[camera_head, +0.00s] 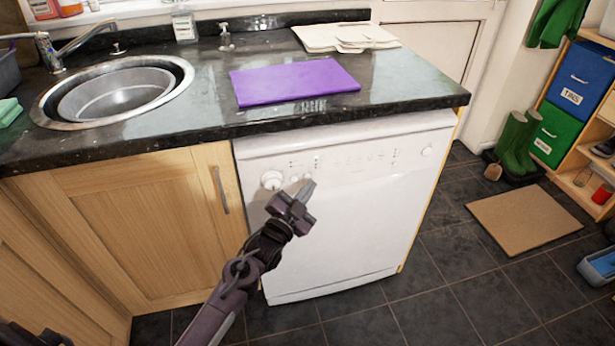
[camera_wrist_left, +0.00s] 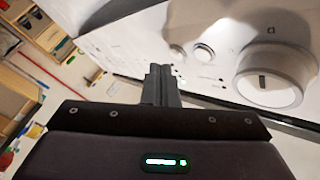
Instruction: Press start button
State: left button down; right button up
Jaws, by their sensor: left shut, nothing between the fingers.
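A white dishwasher (camera_head: 345,225) stands under the counter, its door shut. Its control panel has a large round dial (camera_head: 272,180) at the left, with small round buttons to the right of it. My left gripper (camera_head: 309,187) is shut and empty, its tips in front of the panel just right of the dial. The left wrist view shows the shut fingers (camera_wrist_left: 160,75) pointing at the panel, with the dial (camera_wrist_left: 270,82) and a round button (camera_wrist_left: 203,53) to their right. I cannot tell whether the tips touch the panel, nor read which button is start. My right gripper is not in view.
A dark granite counter (camera_head: 200,122) overhangs the panel. On it are a purple board (camera_head: 295,82) and a sink (camera_head: 115,92). A wooden cupboard (camera_head: 130,220) adjoins at left.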

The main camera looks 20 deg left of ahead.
pick_arm(q)
jog(key=shift+w+a, duration=0.1)
jog(key=shift+w, duration=0.05)
dwell(0.5)
jog(key=shift+w+a, duration=0.15)
jog(key=shift+w, duration=0.05)
